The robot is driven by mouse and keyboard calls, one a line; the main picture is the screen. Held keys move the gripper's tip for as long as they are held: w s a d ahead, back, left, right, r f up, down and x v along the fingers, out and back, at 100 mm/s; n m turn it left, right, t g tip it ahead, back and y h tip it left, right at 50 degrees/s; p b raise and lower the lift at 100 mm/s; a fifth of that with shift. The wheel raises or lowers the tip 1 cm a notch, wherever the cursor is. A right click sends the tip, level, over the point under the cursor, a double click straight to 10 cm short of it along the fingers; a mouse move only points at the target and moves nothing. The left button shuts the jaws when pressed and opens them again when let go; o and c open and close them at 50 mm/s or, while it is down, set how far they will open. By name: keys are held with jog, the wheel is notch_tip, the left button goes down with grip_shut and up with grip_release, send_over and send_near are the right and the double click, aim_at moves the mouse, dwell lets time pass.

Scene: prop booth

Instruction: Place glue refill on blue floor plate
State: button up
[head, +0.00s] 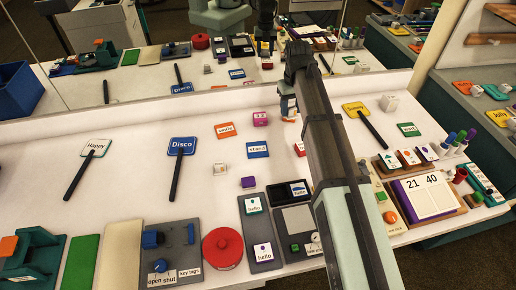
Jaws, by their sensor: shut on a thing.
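My gripper (287,101) is at the far end of my dark arm, over the back middle of the white table. It is shut on a small item just under its fingers. The item is partly hidden by the fingers and too small to name for sure; it may be the glue refill. A flat plate with a blue border (258,149) and a white label lies on the table, in front and to the left of my gripper. It is the likely blue floor plate, and nothing stands on it. My gripper is apart from this plate.
An orange-bordered plate (225,130), a pink block (260,119), a white cube (220,169) and a purple block (248,182) lie around the blue plate. A red round container (222,248) and grey trays (261,234) stand in front. A mirror runs along the back.

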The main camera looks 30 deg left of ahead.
jog(key=n, duration=0.2)
send_over(257, 148)
jog(key=w, duration=0.3)
jog(key=shift+s+n, duration=0.7)
jog(key=shift+s, duration=0.95)
jog(key=shift+f, duration=4.8)
jog(key=shift+f, duration=0.15)
jog(key=o, duration=1)
jog(key=shift+o, duration=0.2)
notch_tip(257, 148, up, 12)
